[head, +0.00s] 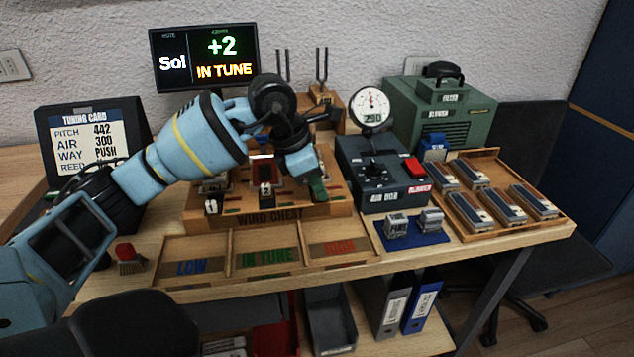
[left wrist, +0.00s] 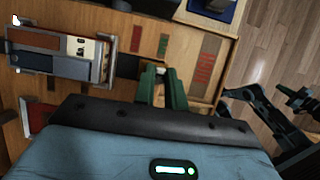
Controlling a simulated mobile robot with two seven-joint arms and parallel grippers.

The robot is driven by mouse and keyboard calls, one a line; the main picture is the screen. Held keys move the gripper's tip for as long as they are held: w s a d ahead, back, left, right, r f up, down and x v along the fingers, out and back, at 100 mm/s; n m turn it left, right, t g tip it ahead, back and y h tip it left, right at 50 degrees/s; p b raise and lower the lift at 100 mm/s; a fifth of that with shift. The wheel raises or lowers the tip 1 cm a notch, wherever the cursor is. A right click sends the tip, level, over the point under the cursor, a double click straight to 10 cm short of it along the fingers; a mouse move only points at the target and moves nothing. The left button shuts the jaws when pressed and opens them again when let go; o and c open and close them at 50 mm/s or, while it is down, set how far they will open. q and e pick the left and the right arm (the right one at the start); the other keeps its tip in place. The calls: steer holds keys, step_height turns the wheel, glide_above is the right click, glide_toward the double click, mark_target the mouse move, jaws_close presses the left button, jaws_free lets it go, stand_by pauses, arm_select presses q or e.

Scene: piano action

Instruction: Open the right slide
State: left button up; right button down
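The wooden wind chest (head: 283,213) stands in the middle of the bench. Two slide knobs show at its front, a left one (head: 212,207) and a middle one (head: 265,196). My left gripper (head: 319,190) reaches down at the chest's right part and covers the right slide's place in the head view. In the left wrist view its two green fingers (left wrist: 163,80) stand a small gap apart, with a small pale knob (left wrist: 153,67) at their tips. Whether they press on it I cannot tell. My right gripper is out of view.
A reed block (left wrist: 62,57) sits on the chest beside the fingers. The sorting tray (head: 205,283) lies in front of the chest. The air box (head: 385,190) with its gauge (head: 371,107) stands close on the right. A tray of several reed blocks (head: 545,225) is farther right.

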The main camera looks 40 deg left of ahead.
arm_select(q)
steer(key=o, duration=0.4)
steer(key=shift+s+d, duration=0.15)
steer(key=shift+d, duration=0.1)
steer(key=shift+o, duration=0.3)
steer(key=shift+a, duration=0.1)
steer(key=shift+r, duration=0.15)
steer(key=v, duration=0.7)
steer(key=shift+r, duration=0.25)
